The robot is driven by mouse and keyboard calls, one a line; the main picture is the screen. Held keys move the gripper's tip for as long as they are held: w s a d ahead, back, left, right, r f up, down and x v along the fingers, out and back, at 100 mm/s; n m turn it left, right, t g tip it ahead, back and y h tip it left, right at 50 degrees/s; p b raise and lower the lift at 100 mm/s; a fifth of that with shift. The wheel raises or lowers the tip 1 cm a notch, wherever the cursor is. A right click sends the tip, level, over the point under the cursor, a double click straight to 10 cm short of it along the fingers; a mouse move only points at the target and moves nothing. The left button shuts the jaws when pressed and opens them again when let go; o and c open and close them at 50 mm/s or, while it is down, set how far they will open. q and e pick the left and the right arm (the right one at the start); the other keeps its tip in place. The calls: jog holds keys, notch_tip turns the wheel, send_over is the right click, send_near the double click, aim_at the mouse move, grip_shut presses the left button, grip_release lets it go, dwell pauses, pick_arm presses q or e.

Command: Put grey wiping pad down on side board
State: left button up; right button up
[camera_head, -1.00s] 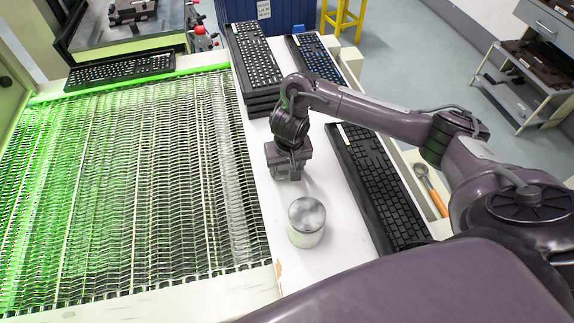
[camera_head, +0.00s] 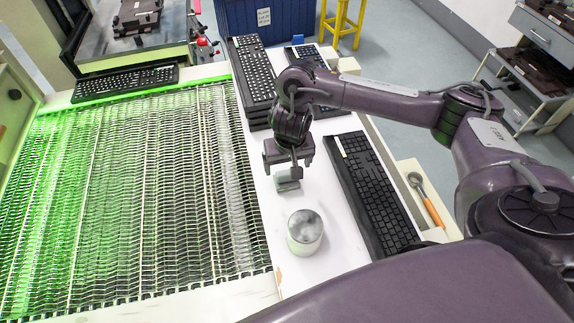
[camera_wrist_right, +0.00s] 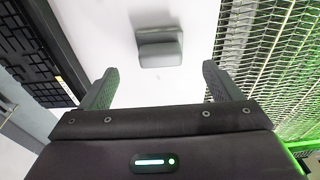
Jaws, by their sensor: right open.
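The grey wiping pad (camera_head: 287,183) lies on the white side board (camera_head: 335,245), just below my right gripper (camera_head: 290,170). In the right wrist view the pad (camera_wrist_right: 159,46) is a small grey block with a raised grip, lying on the white surface ahead of the fingertips. My right gripper (camera_wrist_right: 160,85) is open there, its two fingers spread wide and apart from the pad, with nothing between them. My left gripper is not in view.
A round grey-topped canister (camera_head: 305,232) stands on the board near the pad. A black keyboard (camera_head: 372,190) lies to the right, and stacked keyboards (camera_head: 253,75) stand behind. A green-lit mesh conveyor (camera_head: 130,190) runs along the left.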

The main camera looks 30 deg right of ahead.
jog(key=r, duration=0.2)
jog(key=r+p, duration=0.1)
jog(key=shift+s+a+r, duration=0.1)
jog(key=shift+s+r, duration=0.15)
jog(key=shift+r, duration=0.15)
